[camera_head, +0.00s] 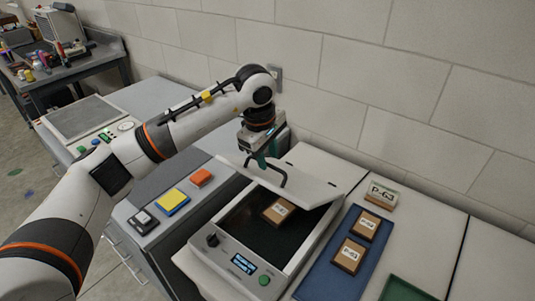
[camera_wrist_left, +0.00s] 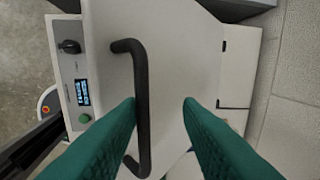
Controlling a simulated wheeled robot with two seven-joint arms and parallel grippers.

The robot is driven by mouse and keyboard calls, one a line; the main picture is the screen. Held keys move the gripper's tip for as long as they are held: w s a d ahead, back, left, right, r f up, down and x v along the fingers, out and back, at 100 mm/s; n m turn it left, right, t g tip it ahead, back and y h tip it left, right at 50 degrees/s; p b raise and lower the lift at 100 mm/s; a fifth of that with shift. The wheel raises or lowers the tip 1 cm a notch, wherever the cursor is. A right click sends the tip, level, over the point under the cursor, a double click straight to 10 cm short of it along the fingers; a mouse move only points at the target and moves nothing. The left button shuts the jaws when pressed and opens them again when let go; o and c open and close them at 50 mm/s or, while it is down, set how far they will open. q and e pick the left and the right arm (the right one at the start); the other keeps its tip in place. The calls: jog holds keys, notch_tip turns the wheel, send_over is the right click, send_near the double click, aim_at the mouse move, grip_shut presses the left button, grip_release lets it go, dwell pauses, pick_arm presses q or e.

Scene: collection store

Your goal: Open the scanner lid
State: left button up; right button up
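The scanner (camera_head: 225,262) stands on the bench with a knob, a small blue display and a green button on its front. Its white lid (camera_head: 312,188) is tilted up at the back, partly open, and also shows in the left wrist view (camera_wrist_left: 190,50). A brown labelled block (camera_head: 279,211) lies on the dark scanner bed. The black lid handle (camera_head: 283,178) shows in the left wrist view (camera_wrist_left: 143,75), close beside one green fingertip. My left gripper (camera_head: 262,163) is at the handle with its fingers apart; whether it touches the handle I cannot tell. My right gripper is out of view.
A wall runs behind.

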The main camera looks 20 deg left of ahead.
pick_arm(q)
jog(key=shift+r, duration=0.1)
notch_tip(320, 180, up, 12)
jog(key=s+b, duration=0.2)
jog(key=shift+a, duration=0.45)
jog(key=shift+s+f, duration=0.1)
jog(key=shift+f, duration=0.15)
